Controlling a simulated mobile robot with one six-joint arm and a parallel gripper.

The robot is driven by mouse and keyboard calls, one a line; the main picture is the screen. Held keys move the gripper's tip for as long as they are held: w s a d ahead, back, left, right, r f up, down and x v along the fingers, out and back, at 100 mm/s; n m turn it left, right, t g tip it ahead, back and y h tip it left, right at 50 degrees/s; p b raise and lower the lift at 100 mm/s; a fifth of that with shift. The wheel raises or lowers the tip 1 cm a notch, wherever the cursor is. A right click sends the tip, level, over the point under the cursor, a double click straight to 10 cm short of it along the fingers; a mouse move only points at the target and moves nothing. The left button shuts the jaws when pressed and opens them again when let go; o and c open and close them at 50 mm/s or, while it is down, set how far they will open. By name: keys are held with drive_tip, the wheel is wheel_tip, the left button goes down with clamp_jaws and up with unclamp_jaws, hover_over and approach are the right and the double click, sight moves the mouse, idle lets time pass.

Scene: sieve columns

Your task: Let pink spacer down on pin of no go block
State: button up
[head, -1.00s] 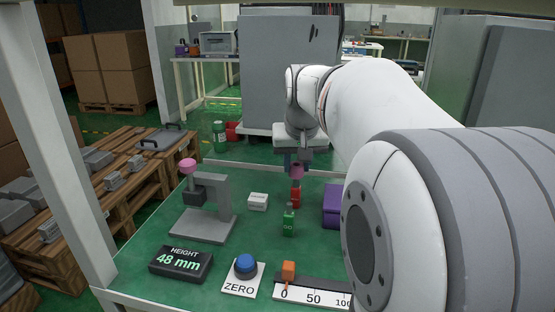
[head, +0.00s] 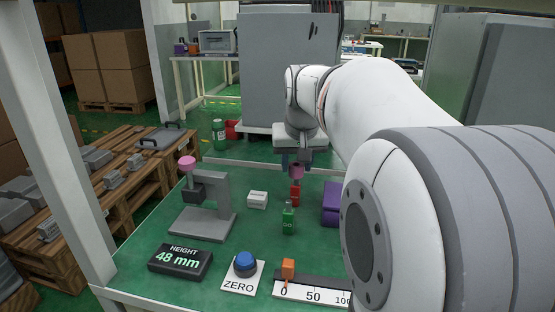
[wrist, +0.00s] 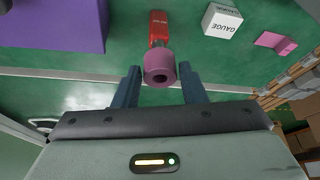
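The pink spacer (head: 296,171) is a short ring standing at the top of the red no go block (head: 295,196). In the wrist view the spacer (wrist: 160,68) shows its open end towards the camera, with the red block (wrist: 159,25) beyond it. My gripper (head: 296,160) is around the spacer from above. In the wrist view its two fingers (wrist: 159,76) stand apart, with a gap on each side of the spacer, so it is open.
A green go block (head: 288,220) stands in front of the red block. A white gauge block (head: 257,200) lies left, and a purple block (head: 331,204) right. Further left is a grey stand (head: 222,200) with a pink top (head: 187,162). A height display (head: 180,261) reads 48 mm.

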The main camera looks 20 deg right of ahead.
drive_tip(key=o, duration=0.4)
drive_tip(key=p+v, duration=0.3)
drive_tip(key=v, duration=0.4)
drive_tip(key=shift+s+a+r, duration=0.15)
drive_tip(key=shift+r, duration=0.2)
